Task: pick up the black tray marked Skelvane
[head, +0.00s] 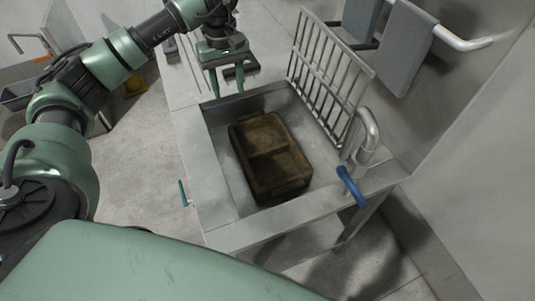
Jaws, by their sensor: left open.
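My left gripper (228,88) points down near the sink's far left edge, beyond the tray in the picture. Its two green fingers are apart, nothing shows between them, and they do not touch the tray. My right gripper is not in view.
A raised wire rack (328,80) stands along the sink's right side. Grey cloths (404,45) hang from a wall rail. Floor is open to the left.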

